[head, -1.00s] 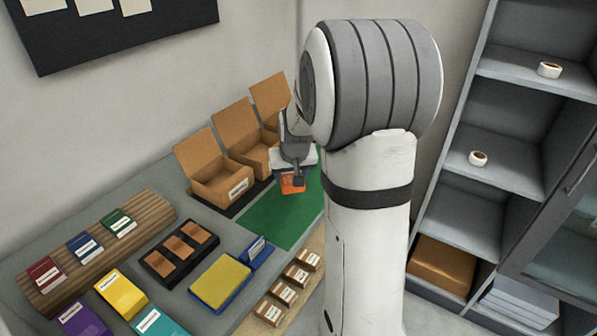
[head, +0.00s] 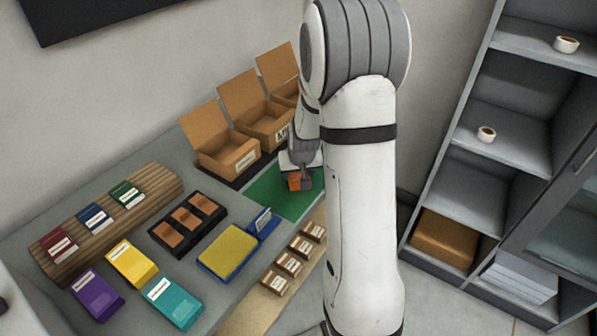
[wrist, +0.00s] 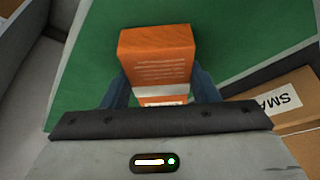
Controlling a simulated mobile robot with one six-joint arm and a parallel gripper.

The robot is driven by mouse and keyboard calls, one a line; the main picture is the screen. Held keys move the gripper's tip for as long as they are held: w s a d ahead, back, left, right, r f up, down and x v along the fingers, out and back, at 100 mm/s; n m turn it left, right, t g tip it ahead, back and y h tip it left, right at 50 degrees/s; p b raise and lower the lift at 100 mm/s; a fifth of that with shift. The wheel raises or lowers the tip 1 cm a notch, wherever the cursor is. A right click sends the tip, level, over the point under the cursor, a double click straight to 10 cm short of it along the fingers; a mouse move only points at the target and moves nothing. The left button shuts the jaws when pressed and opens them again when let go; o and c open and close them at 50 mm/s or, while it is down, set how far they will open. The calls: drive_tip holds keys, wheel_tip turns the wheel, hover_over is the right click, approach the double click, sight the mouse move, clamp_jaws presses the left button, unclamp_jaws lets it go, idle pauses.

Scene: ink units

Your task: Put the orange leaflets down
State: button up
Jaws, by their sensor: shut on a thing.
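The orange leaflets (wrist: 158,52) are a small orange bundle with pale printed lines and a white label. In the wrist view they stick out from between the two fingers of my gripper (wrist: 160,92), which is shut on them. In the head view the orange leaflets (head: 294,182) show under my gripper (head: 300,182), over the green mat (head: 270,198). The green mat also fills much of the wrist view (wrist: 250,40). I cannot tell whether the leaflets touch the mat.
Open cardboard boxes (head: 226,157) stand behind the mat; one (wrist: 290,98) is close on the right in the wrist view. A yellow pad in a blue tray (head: 203,265) and several small labelled boxes (head: 289,263) lie nearer. The mat's front part is clear.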

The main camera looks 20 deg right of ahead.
drive_tip(key=shift+f, duration=0.2)
drive_tip(key=o, duration=1.1)
drive_tip(key=shift+r, duration=0.1)
drive_tip(key=shift+r, duration=0.5)
drive_tip(key=d+v, duration=0.1)
drive_tip(key=v, duration=0.9)
drive_tip(key=s+a+r, duration=0.2)
drive_tip(key=s+a, duration=0.1)
drive_tip(key=s, duration=0.4)
drive_tip(key=s+a+r+n+g, duration=0.1)
drive_tip(key=s+a+r, duration=0.1)
drive_tip(key=s+a, duration=0.2)
drive_tip(key=s+a+r+n+y, duration=0.1)
drive_tip(key=s+a, duration=0.3)
drive_tip(key=s, duration=0.6)
drive_tip(key=shift+s+a+r+g, duration=0.1)
drive_tip(key=shift+s+r+g, duration=0.1)
drive_tip(key=shift+r, duration=0.25)
drive_tip(key=shift+s+a+r+g, duration=0.1)
drive_tip(key=shift+s+r+g, duration=0.1)
drive_tip(key=shift+r, duration=0.25)
drive_tip(key=shift+d, duration=0.1)
